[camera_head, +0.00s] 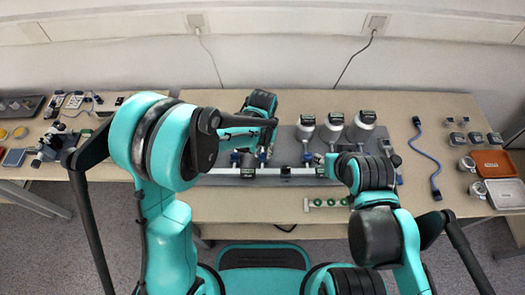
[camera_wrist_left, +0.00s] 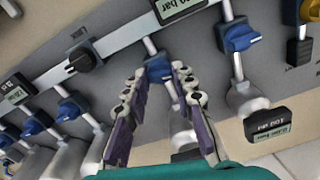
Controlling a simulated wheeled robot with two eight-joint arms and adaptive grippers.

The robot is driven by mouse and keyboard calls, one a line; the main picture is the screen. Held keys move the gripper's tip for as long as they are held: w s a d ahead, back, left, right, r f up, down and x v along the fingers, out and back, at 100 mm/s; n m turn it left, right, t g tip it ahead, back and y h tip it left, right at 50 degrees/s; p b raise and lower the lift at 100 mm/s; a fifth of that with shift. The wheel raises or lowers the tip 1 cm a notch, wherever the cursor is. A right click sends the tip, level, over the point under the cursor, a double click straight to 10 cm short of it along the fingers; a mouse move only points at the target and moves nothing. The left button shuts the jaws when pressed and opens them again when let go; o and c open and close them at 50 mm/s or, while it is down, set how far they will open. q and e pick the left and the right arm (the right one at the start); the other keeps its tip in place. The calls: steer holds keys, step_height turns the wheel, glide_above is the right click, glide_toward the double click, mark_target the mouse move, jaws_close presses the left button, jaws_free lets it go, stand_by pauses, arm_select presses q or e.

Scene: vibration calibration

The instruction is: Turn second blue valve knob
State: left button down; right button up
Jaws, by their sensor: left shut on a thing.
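A grey panel (camera_head: 290,140) with a white pipe rail and several blue valve knobs lies on the table. In the left wrist view, my left gripper (camera_wrist_left: 158,76) is shut on a blue valve knob (camera_wrist_left: 159,66), which sits between its two purple-padded fingertips. Other blue knobs show at the upper right (camera_wrist_left: 239,38) and at the left (camera_wrist_left: 70,108). In the head view, my left gripper (camera_head: 254,152) is over the panel's left-centre part, mostly hidden by its own arm. My right gripper (camera_head: 332,166) is at the rail's right end, and its fingers are too small to read.
A black knob (camera_wrist_left: 84,58) and a gauge with a display (camera_wrist_left: 267,121) stand near my left fingers. Round gauges (camera_head: 335,122) stand at the panel's back right. A microscope (camera_head: 50,145) stands at left.

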mark_target(262, 154)
arm_select(q)
steer(key=shift+n, duration=1.2)
steer(key=c, duration=1.2)
jaws_free()
step_height(262, 154, up, 12)
